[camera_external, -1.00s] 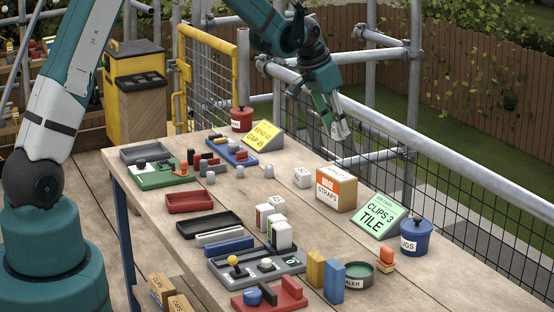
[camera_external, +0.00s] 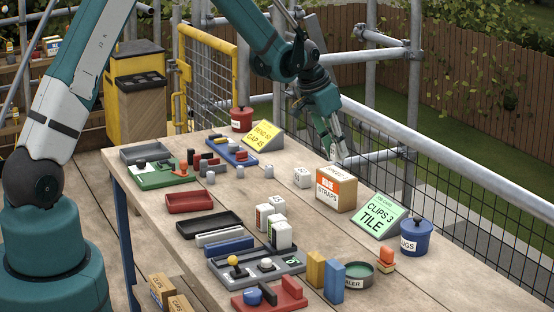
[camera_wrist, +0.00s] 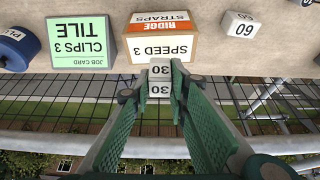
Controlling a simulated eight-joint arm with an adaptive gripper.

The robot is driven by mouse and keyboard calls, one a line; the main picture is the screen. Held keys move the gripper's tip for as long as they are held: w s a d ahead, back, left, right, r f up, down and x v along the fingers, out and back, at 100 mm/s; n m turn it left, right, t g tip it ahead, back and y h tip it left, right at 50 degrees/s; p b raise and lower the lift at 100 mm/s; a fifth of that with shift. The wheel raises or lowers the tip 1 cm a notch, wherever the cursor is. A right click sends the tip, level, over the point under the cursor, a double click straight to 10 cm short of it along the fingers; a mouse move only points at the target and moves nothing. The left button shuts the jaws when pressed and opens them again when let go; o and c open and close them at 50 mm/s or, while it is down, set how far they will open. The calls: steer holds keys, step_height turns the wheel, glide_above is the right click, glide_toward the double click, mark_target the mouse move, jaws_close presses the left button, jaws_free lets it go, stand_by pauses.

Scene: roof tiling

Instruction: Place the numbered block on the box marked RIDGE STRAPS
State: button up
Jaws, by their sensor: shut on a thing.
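My gripper (camera_external: 340,152) is shut on a white block numbered 30 (camera_wrist: 160,81). The block is between both green fingertips in the wrist view; in the external view it is too small to make out clearly. The box marked RIDGE STRAPS (camera_external: 336,190) stands on the bench, with an orange and white label on its front. It also shows in the wrist view (camera_wrist: 186,50), with SPEED 3 on its top face. My gripper is above the box on its railing side, and the held block appears at the edge of the top face.
A green CLIPS 3 TILE job card (camera_external: 379,215) stands right of the box. A white block numbered 60 (camera_wrist: 238,24) sits on its other side. A blue lidded pot (camera_external: 416,237) is beyond the card. The metal railing (camera_external: 450,172) runs behind the bench edge.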

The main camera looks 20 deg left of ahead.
mark_target(338, 158)
steer(key=shift+f, duration=1.85)
steer(key=shift+f, duration=0.15)
steer(key=o, duration=0.8)
steer(key=shift+o, duration=0.2)
steer(key=shift+r, duration=0.2)
steer(key=v, duration=1.2)
steer(key=shift+a, duration=0.1)
